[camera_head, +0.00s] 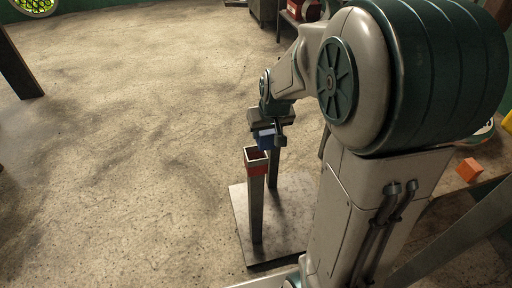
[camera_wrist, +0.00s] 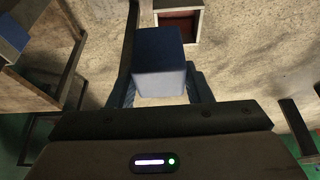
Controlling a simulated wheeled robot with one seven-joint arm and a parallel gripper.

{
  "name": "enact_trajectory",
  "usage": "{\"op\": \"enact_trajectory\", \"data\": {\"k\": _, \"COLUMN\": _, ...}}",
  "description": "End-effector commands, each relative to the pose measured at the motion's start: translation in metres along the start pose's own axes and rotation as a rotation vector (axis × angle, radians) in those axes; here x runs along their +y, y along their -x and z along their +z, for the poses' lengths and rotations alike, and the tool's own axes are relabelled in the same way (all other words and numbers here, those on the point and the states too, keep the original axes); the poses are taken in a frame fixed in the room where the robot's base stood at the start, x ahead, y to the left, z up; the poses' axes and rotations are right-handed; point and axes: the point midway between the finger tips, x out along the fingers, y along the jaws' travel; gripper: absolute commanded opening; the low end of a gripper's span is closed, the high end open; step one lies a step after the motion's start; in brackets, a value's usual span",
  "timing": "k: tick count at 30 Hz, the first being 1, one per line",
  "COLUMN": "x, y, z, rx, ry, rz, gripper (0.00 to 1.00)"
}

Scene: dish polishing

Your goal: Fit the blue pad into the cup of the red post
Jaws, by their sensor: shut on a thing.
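The blue pad (camera_head: 266,138) is a small block held in my gripper (camera_head: 272,133), which is shut on it. In the wrist view the pad (camera_wrist: 160,62) sits between the two fingers. The red post (camera_head: 256,195) is a square column with a red band and an open square cup (camera_head: 256,157) at its top. The pad is apart from the cup, above it and slightly right in the head view. In the wrist view the open cup (camera_wrist: 179,22) shows beyond the pad, a little to its right, with a dark red inside.
The post stands on a grey base plate (camera_head: 238,208), with another dark post (camera_head: 273,165) behind it. An orange block (camera_head: 469,169) lies on a bench at the right. Open concrete floor (camera_head: 130,140) spreads to the left.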

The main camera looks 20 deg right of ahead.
Motion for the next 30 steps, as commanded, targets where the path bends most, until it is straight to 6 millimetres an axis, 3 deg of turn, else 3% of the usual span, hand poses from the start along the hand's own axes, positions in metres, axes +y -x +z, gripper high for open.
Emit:
{"op": "enact_trajectory", "data": {"k": 3, "x": -0.019, "y": -0.015, "z": -0.001, "rx": 0.001, "ry": 0.004, "rz": -0.001, "gripper": 0.18}}
{"op": "enact_trajectory", "data": {"k": 7, "x": -0.028, "y": -0.020, "z": -0.002, "rx": 0.001, "ry": 0.001, "rz": 0.000, "gripper": 0.18}}
{"op": "enact_trajectory", "data": {"k": 17, "x": -0.028, "y": -0.057, "z": 0.013, "rx": 0.000, "ry": -0.001, "rz": -0.001, "gripper": 0.18}}
{"op": "enact_trajectory", "data": {"k": 29, "x": -0.028, "y": -0.061, "z": 0.015, "rx": 0.002, "ry": 0.000, "rz": -0.001, "gripper": 0.18}}
{"op": "enact_trajectory", "data": {"k": 30, "x": -0.028, "y": -0.060, "z": 0.014, "rx": 0.002, "ry": 0.000, "rz": -0.001, "gripper": 0.54}}
